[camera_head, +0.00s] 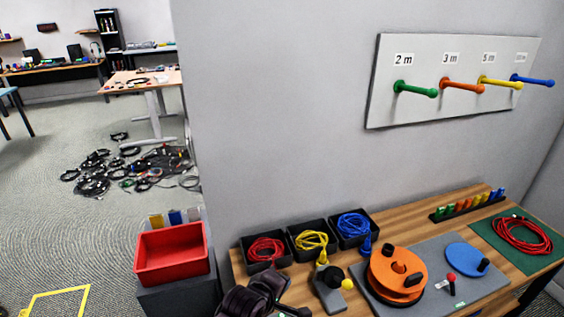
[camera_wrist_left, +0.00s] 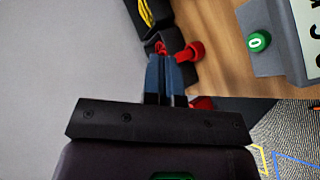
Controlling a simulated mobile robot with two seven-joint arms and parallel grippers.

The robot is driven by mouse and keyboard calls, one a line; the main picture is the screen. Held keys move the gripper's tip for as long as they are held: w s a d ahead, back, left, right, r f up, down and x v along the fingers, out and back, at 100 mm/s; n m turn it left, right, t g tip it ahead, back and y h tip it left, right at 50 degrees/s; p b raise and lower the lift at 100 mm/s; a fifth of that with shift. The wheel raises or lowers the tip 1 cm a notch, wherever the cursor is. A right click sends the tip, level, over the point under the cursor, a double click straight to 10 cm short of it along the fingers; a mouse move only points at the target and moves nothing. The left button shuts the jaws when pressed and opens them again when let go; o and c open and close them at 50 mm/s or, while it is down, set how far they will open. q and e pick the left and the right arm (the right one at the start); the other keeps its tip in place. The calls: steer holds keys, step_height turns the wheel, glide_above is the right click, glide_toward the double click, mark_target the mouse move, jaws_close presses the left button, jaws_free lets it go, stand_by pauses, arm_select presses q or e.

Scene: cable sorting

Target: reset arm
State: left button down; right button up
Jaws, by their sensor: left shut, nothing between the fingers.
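My left gripper (camera_wrist_left: 165,62) is shut and empty in the wrist view. Its dark fingers point towards the small black cable boxes on the wooden table. A red knob-like part (camera_wrist_left: 190,52) is right beside the fingertips; whether they touch it I cannot tell. In the head view my dark left arm comes in at the bottom, just in front of the box with red cable (camera_head: 265,248); its fingertips are hard to make out there. My right gripper is in neither view.
Boxes with yellow (camera_head: 312,240) and blue cable (camera_head: 353,224) stand beside the red one. An orange reel (camera_head: 395,270), a blue disc (camera_head: 466,257) and a red cable coil (camera_head: 522,235) lie to the right. A red bin (camera_head: 172,254) stands left. Wall pegs (camera_head: 415,90) project above.

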arm_select(q)
steer(key=s+a+m+t+y+b, duration=0.25)
steer(key=s+a+m+t, duration=0.2)
steer(key=a+m, duration=0.9)
steer(key=s+a+f+n+g+y, duration=0.1)
steer(key=s+a+f+y, duration=0.1)
steer(key=s+a+f, duration=0.2)
steer(key=s+a+f+n+g+y, duration=0.1)
steer(key=s+a+f, duration=0.3)
steer(key=s+a, duration=0.6)
steer(key=s, duration=0.3)
steer(key=shift+s+f+y, duration=0.25)
steer(key=shift+f+y, duration=0.1)
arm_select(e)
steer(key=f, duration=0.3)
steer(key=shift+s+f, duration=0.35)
